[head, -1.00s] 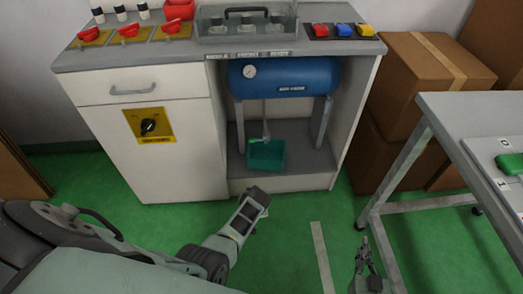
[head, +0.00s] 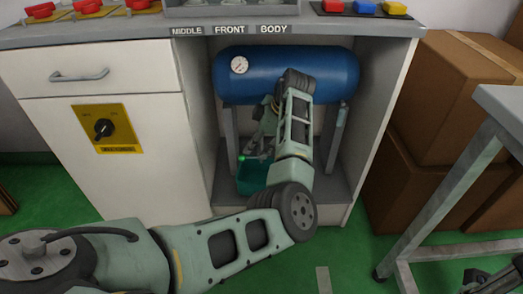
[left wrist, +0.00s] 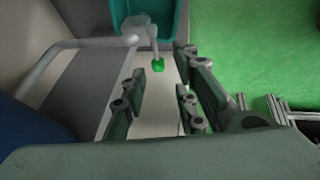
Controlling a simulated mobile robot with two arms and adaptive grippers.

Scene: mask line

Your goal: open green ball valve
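The ball valve is on a grey pipe below a blue tank (head: 335,75) in the cabinet's open bay. Its small green handle (head: 262,157) shows just below my left gripper (head: 264,130), which hides most of the pipe in the head view. In the left wrist view the green handle (left wrist: 158,64) hangs at the pipe's end, beyond the fingertips and roughly in line with the gap between them. My left gripper (left wrist: 160,95) is open and empty there. My right gripper (head: 492,279) shows only partly at the lower right, and its fingers are unclear.
A teal bin (head: 252,178) stands on the bay floor under the valve. White cabinet walls (head: 378,120) bound the bay. Brown boxes (head: 425,190) and a grey table frame (head: 440,200) stand at the right. Green floor is open in front.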

